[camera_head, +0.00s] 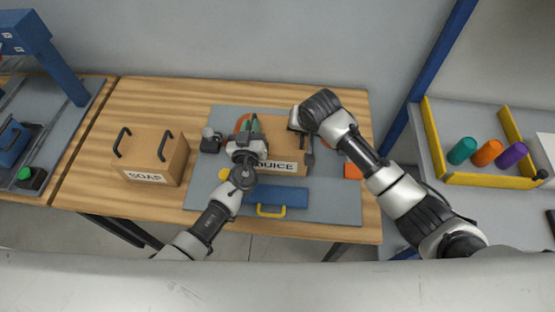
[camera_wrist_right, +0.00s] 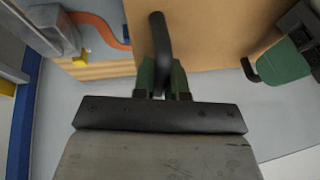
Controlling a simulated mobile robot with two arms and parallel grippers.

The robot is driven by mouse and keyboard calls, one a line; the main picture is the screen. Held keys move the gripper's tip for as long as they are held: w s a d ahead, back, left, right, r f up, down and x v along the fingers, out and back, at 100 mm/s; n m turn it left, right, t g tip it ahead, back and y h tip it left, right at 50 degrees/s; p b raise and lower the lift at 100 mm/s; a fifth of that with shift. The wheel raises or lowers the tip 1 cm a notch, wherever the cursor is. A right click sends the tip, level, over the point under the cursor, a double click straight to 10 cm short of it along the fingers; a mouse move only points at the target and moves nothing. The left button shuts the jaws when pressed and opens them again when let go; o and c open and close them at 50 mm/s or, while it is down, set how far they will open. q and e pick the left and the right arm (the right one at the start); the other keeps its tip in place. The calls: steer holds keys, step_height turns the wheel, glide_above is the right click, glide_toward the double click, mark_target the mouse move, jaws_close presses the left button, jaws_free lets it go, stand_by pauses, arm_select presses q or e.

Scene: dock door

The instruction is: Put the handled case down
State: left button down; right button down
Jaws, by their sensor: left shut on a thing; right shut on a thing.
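The handled case is a brown cardboard box labelled "JUICE" (camera_head: 286,168) with black handles, over the grey mat (camera_head: 340,205) on the wooden table. My left gripper (camera_head: 250,128) is at its left handle. My right gripper (camera_head: 304,130) is at its right side. In the right wrist view, the green fingers of my right gripper (camera_wrist_right: 162,78) are shut around a black handle (camera_wrist_right: 160,40) of the case (camera_wrist_right: 205,35). My left gripper (camera_wrist_right: 280,62) also shows there at the other handle. My arms hide part of the case. I cannot tell whether its bottom touches the mat.
A box labelled "SOAP" (camera_head: 152,160) stands on the table to the left. A blue case with a yellow handle (camera_head: 277,196) lies on the mat in front. Small orange (camera_head: 353,171) and yellow (camera_head: 224,174) items lie nearby. The mat's right front is clear.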

arm_select(q)
steer(key=shift+d+f+b, duration=0.25)
steer(key=shift+f+b, duration=0.4)
steer(key=shift+b, duration=0.1)
arm_select(e)
step_height(320, 180, down, 2)
steer(key=shift+s+a, duration=0.1)
steer(key=shift+a, duration=0.05)
arm_select(q)
steer(key=c, duration=1.4)
jaws_free()
steer(key=shift+r, duration=0.15)
arm_select(e)
steer(key=c, duration=1.4)
jaws_free()
steer(key=shift+r, duration=0.2)
arm_select(q)
steer(key=o, duration=0.3)
arm_select(e)
steer(key=shift+o, duration=1.1)
arm_select(q)
steer(key=shift+a, duration=0.15)
arm_select(e)
steer(key=shift+r, duration=0.1)
steer(key=shift+r, duration=0.1)
arm_select(q)
steer(key=s+a, duration=0.1)
steer(key=s, duration=1.1)
arm_select(e)
steer(key=v, duration=1.2)
